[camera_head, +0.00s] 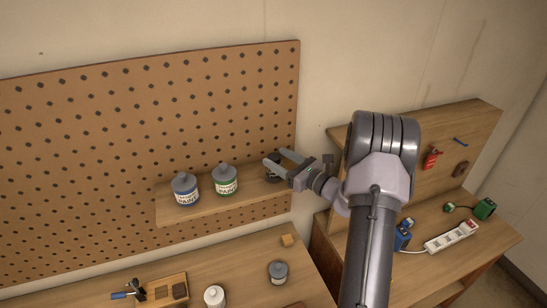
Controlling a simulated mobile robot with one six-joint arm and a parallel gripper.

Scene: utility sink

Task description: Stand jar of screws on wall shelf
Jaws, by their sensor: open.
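The wall shelf (172,216) is a wooden board fixed to the pegboard. A small dark jar (271,176) stands at its right end, partly hidden by my gripper (276,158); it may be the jar of screws, but its contents cannot be made out. My gripper is open, with its fingers at the top of this dark jar; I cannot tell whether they touch it.
A second bench at right holds a power strip (451,236) and chargers.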

